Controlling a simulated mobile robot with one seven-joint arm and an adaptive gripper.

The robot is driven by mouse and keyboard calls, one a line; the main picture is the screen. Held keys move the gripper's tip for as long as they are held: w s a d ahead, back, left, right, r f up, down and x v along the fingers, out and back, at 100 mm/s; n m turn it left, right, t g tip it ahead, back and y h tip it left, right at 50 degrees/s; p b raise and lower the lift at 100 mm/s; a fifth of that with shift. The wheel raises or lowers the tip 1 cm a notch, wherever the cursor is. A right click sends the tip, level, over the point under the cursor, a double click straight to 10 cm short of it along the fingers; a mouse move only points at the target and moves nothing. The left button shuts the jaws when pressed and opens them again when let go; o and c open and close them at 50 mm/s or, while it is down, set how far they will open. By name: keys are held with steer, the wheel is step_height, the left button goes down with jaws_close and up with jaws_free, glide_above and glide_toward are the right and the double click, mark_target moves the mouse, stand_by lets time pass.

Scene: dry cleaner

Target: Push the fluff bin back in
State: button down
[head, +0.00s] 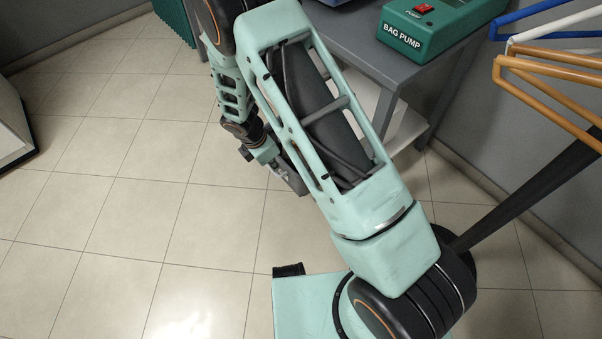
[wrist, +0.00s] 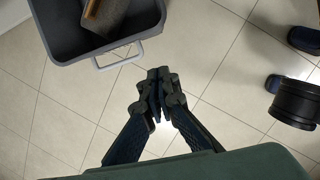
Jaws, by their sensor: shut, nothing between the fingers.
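The fluff bin, as I take it, is a grey open-topped bin (wrist: 62,47) at the top left of the wrist view. It has a pale loop handle (wrist: 118,63) on the side facing my gripper, and a brown and grey object (wrist: 105,14) lies inside. My gripper (wrist: 159,76) is shut and empty, with its fingertips just right of and below the handle. They look apart from it, but the depth is hard to judge. In the head view my arm hides much of the floor, and I cannot make out the bin or my fingertips there.
A grey table (head: 358,45) stands at the top of the head view, carrying a green box labelled BAG PUMP (head: 437,27). Several hangers (head: 550,75) stick in at the right. A pale cabinet-like thing (head: 12,125) is at the left edge. The tiled floor (head: 120,190) at left is clear.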

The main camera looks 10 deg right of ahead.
steer(key=w+d+f+b, duration=0.1)
steer(key=d+f, duration=0.2)
steer(key=f, duration=0.3)
steer(key=w+d+f+b, duration=0.1)
steer(key=d+f+b, duration=0.1)
steer(key=f, duration=0.4)
steer(key=shift+w+d+n, duration=0.3)
steer(key=shift+d, duration=0.1)
steer(key=w+d, duration=0.6)
steer(key=d, duration=0.3)
steer(key=w+d+b, duration=0.1)
steer(key=w+d, duration=0.5)
steer(key=d, duration=0.4)
steer(key=shift+w, duration=0.4)
